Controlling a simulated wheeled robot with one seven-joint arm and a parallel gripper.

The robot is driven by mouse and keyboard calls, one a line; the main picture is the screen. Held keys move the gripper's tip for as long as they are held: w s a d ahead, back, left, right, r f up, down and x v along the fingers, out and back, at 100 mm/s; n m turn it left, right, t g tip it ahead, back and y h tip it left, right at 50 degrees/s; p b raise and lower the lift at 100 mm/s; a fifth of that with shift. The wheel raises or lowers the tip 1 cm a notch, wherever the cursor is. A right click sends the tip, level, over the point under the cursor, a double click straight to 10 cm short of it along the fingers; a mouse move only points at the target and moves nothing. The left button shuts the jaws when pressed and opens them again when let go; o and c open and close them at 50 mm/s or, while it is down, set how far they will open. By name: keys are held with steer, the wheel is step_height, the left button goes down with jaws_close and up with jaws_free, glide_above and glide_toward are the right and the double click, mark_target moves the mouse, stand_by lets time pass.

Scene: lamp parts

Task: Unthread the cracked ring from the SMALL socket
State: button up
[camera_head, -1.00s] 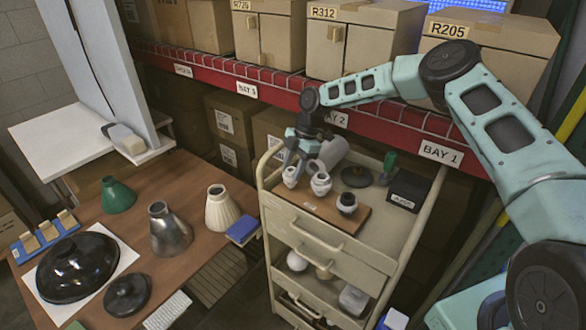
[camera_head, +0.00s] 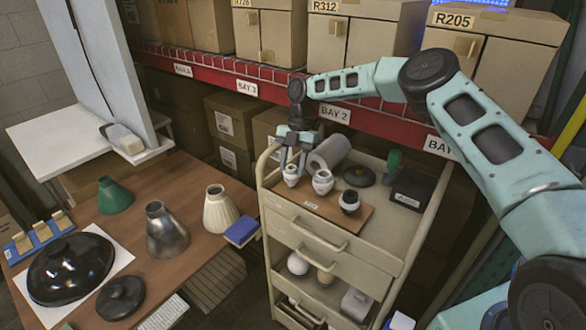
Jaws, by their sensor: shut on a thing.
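A wooden board (camera_head: 331,209) lies on the top of a cream cart and bears three sockets in a row. The left socket (camera_head: 290,178) is white, the middle socket (camera_head: 323,184) is white, and the right socket (camera_head: 349,203) has a dark top. My gripper (camera_head: 292,167) points down and is shut on the upper part of the left socket, which stands upright on the board. The picture is too small to tell ring from socket, to see a crack, or to read the board's label.
Behind the board are a grey cylinder (camera_head: 330,151), a dark disc (camera_head: 359,175), a green item (camera_head: 393,162) and a black box (camera_head: 411,188). A red shelf edge (camera_head: 290,97) with boxes runs behind the cart. A brown table (camera_head: 191,184) with lampshades stands at left.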

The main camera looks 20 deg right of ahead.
steer(key=shift+n, duration=0.5)
steer(key=shift+a+f+n+g+h+b, duration=0.15)
steer(key=shift+n+g+h+b, duration=0.2)
steer(key=shift+n+b, duration=0.2)
steer(key=n+h+b, duration=0.1)
steer(key=n, duration=0.2)
steer(key=shift+w+a+h, duration=0.1)
steer(key=shift+h, duration=0.15)
steer(key=n, duration=0.2)
steer(key=shift+n+g+h, duration=0.25)
steer(key=shift+n+h, duration=0.1)
steer(key=shift+h, duration=0.05)
